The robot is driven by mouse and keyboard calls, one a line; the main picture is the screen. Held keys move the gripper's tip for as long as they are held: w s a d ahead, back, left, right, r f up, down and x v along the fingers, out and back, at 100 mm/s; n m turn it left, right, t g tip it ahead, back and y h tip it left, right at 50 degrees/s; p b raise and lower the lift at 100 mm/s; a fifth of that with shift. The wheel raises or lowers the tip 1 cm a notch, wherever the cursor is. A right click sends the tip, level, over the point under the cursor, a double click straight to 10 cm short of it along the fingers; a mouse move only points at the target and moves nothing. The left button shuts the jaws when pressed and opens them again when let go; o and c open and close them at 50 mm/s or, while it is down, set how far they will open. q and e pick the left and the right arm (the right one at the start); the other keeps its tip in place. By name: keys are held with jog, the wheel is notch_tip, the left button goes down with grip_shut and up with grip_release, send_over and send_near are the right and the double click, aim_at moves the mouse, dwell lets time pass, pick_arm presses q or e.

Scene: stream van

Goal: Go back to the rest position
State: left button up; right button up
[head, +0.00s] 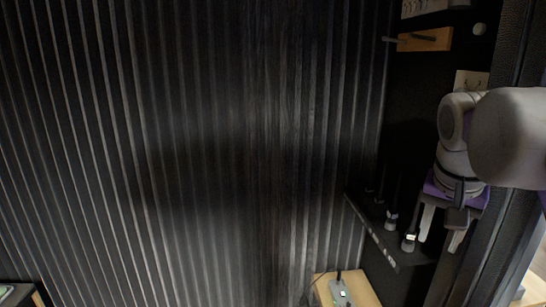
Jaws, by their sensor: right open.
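My right gripper (441,230) hangs at the right side of the head view, pointing down, with its two pale fingers apart and nothing between them. It is in front of a dark shelf, close to a small dark device with a light label (409,242); I cannot tell whether they touch. My right arm comes in from the right edge. My left gripper is not in view.
A dark ribbed wall fills the left and middle. The dark shelf (391,247) holds several upright devices with thin antennas. A wooden peg block (425,40) is on the wall above. A grey device (339,292) sits on a wooden surface (362,289) at the bottom.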

jog(key=s+a+f+n+t, duration=0.1)
jog(key=s+a+f+n, duration=0.1)
jog(key=f, duration=1)
jog(key=s+a+f+n+t+y, duration=0.1)
jog(key=s+a+f+n, duration=0.2)
jog(key=f, duration=0.9)
jog(key=s+a+f+n+t+y, duration=0.1)
jog(key=s+a+f, duration=0.3)
jog(key=f, duration=0.8)
jog(key=shift+s+a+f+n, duration=0.35)
jog(key=shift+a+n, duration=0.55)
jog(key=shift+a, duration=0.15)
jog(key=shift+d, duration=0.1)
